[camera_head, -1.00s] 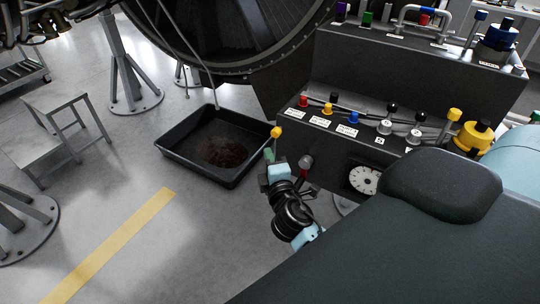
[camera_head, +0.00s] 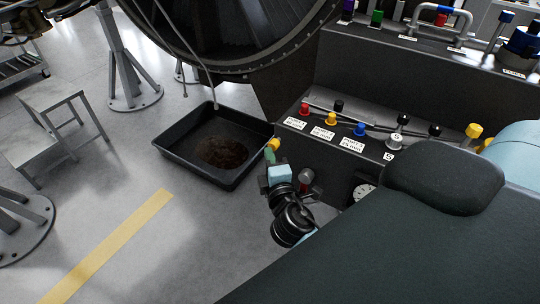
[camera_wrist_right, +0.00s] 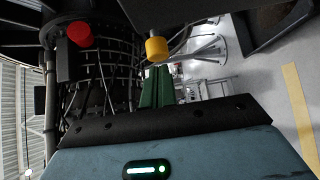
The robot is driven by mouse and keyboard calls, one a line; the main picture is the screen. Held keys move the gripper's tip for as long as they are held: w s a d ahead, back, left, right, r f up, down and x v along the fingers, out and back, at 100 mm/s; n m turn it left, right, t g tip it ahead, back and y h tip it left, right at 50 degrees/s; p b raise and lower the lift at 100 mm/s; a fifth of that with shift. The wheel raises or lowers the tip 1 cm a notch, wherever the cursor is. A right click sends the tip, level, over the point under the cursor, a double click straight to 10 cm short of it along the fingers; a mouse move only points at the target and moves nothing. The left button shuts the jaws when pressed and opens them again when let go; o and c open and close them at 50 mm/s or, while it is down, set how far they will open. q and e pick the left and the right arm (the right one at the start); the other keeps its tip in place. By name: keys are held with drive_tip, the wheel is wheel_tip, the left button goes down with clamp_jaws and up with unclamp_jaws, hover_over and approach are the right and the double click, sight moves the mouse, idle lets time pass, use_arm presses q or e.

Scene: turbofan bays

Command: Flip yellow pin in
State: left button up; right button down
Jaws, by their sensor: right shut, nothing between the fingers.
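A yellow-tipped pin (camera_head: 273,145) is at the left end of the dark control panel (camera_head: 310,165) in the head view. Its yellow knob (camera_wrist_right: 156,48) is also in the wrist view, just beyond my fingertips. My right gripper (camera_head: 270,157) has its green fingers together and empty, right below the knob. In the wrist view the shut fingers (camera_wrist_right: 157,82) point at the knob; whether they touch it I cannot tell. A red knob (camera_wrist_right: 80,35) is to its left there. My left gripper is not in view.
Red (camera_head: 304,109), yellow (camera_head: 331,118) and blue (camera_head: 359,130) knobs with labels line the panel top. A grey-and-black ball-ended lever (camera_head: 403,119) is further right. A black tray (camera_head: 172,155) is on the floor to the left, near the gripper. Open floor lies left of my arm.

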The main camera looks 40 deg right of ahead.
sight(274, 144)
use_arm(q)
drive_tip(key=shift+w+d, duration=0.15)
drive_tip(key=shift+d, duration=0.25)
use_arm(e)
drive_tip(key=shift+w+d, duration=0.1)
drive_tip(key=shift+d, duration=0.2)
drive_tip(key=shift+w+d+r, duration=0.1)
drive_tip(key=shift+w+d, duration=0.1)
drive_tip(key=shift+d, duration=0.35)
drive_tip(key=shift+w+d, duration=0.2)
drive_tip(key=shift+d, duration=0.3)
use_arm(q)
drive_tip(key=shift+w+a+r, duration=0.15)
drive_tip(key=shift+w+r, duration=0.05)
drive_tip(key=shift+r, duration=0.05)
